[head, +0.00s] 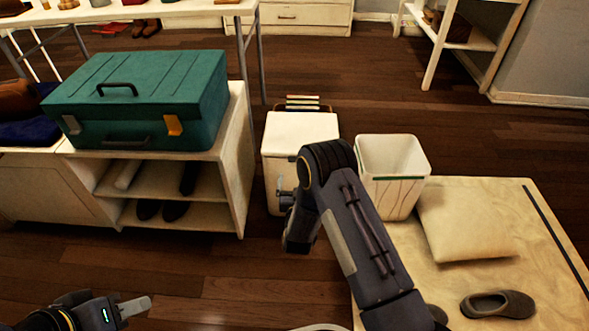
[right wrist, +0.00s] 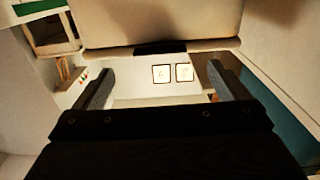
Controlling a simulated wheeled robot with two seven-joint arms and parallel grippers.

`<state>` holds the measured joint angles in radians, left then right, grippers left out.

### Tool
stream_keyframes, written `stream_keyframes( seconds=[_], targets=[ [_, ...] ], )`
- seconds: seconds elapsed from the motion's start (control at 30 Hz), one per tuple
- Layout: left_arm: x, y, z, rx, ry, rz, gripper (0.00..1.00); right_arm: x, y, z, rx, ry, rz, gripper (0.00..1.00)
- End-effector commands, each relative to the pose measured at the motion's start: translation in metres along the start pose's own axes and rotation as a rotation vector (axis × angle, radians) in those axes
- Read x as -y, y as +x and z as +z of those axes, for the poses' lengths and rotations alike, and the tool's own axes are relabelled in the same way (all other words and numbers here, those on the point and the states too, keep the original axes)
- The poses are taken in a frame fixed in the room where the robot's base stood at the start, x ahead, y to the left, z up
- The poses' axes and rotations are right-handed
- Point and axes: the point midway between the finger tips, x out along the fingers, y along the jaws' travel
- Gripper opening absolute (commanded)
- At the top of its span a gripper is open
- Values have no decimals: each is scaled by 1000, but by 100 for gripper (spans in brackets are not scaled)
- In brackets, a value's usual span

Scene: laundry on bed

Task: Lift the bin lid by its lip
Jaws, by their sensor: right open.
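The lidded bin is a cream-white box in the middle of the head view, and its flat pale lid (head: 302,128) looks closed. My right arm reaches in front of it and hides part of its front. My right gripper (head: 286,198) is low by the bin's front left side. In the right wrist view its fingers (right wrist: 163,88) are spread and empty. A pale panel with a dark strip (right wrist: 160,48) on its edge lies beyond them; I cannot tell whether this is the lid's lip. My left gripper (head: 135,306) is at the lower left, away from the bin; its opening is unclear.
An open white bin (head: 412,190) stands right of the lidded one. A low wooden platform (head: 385,268) holds a cushion (head: 468,220) and a slipper (head: 497,304). A teal case (head: 150,95) sits on a shelf unit (head: 240,135) at left. Floor in front is clear.

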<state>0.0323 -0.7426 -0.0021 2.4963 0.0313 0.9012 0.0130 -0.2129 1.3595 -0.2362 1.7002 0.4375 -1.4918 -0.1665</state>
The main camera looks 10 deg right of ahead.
Motion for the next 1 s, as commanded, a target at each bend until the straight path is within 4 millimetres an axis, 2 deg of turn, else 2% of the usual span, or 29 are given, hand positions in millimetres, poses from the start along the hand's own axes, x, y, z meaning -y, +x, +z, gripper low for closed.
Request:
stream_keyframes(
  seconds=[0.2, 0.4, 0.77, 1.0],
  targets=[
    [6, 13, 6, 0, 0, 0, 36, -1, 36, 1, -3, 3, 2, 95],
    [9, 20, 10, 0, 0, 0, 36, -1, 62, 1, 0, 3, 1, 95],
    [9, 21, 10, 0, 0, 0, 36, 0, 69, -2, 2, 1, 0, 95],
    [9, 21, 10, 0, 0, 0, 36, 0, 69, -1, 2, 2, 0, 66]
  ],
)
